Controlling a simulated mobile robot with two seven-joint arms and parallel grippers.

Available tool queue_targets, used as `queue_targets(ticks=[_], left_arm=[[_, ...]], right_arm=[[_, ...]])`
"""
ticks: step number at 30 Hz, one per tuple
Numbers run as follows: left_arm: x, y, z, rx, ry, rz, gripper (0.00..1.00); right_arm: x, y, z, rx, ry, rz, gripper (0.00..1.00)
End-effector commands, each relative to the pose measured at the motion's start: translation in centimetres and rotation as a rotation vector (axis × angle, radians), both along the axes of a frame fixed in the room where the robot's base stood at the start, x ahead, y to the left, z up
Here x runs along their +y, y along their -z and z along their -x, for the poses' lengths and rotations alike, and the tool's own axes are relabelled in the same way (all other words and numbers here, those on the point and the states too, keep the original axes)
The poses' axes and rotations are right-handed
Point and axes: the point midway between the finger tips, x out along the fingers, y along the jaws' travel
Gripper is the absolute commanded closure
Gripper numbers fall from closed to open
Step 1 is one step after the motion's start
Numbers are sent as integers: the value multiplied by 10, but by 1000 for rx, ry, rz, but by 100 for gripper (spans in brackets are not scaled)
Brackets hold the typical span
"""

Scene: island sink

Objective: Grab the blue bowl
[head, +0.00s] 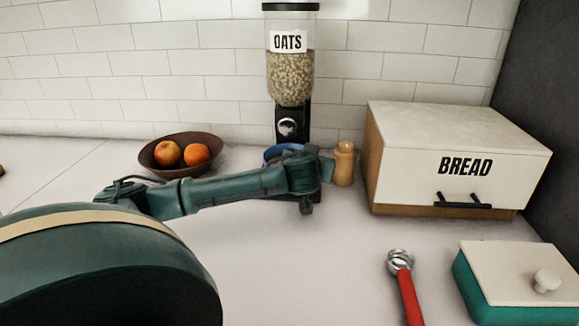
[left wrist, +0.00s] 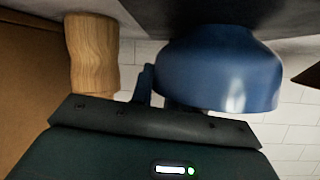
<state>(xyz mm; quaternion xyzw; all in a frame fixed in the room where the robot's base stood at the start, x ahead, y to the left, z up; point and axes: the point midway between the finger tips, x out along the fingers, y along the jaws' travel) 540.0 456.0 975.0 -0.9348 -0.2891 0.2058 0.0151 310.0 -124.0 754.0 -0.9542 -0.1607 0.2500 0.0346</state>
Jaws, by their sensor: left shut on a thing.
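The blue bowl (left wrist: 218,72) fills the upper middle of the left wrist view, which looks upside down. In the head view only part of its blue rim (head: 280,150) shows behind my left arm, in front of the oats dispenser. My left gripper (left wrist: 158,88) is shut on the bowl at its side; one finger shows along the wall and the other is mostly hidden. In the head view the left gripper (head: 306,165) is at the bowl, its fingertips hard to make out. My right gripper is in neither view.
A wooden shaker (head: 344,163) stands close right of the gripper. The oats dispenser (head: 290,75) is behind it. A brown fruit bowl (head: 150,157) is left, a bread box (head: 450,165) right. A red-handled tool (head: 408,295) and a teal lidded box (head: 505,300) lie at front right.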

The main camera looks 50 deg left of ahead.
Motion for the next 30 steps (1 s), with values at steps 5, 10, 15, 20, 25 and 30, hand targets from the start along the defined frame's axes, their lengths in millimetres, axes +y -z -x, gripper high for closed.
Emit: queue_targets(ticks=[5, 10, 15, 20, 25, 30], left_arm=[[-1, 1, 0, 2, 2, 4, 100], [-1, -4, 0, 0, 2, 4, 100], [-6, -13, 5, 2, 5, 2, 100], [-25, -12, 31, 3, 7, 2, 100], [-52, -12, 68, 3, 8, 2, 100], [-79, -13, 105, 0, 7, 4, 100]], right_arm=[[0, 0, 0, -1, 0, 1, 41], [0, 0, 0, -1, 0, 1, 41], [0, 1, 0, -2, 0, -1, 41], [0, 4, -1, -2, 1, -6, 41], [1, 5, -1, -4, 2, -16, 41], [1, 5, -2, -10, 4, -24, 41]])
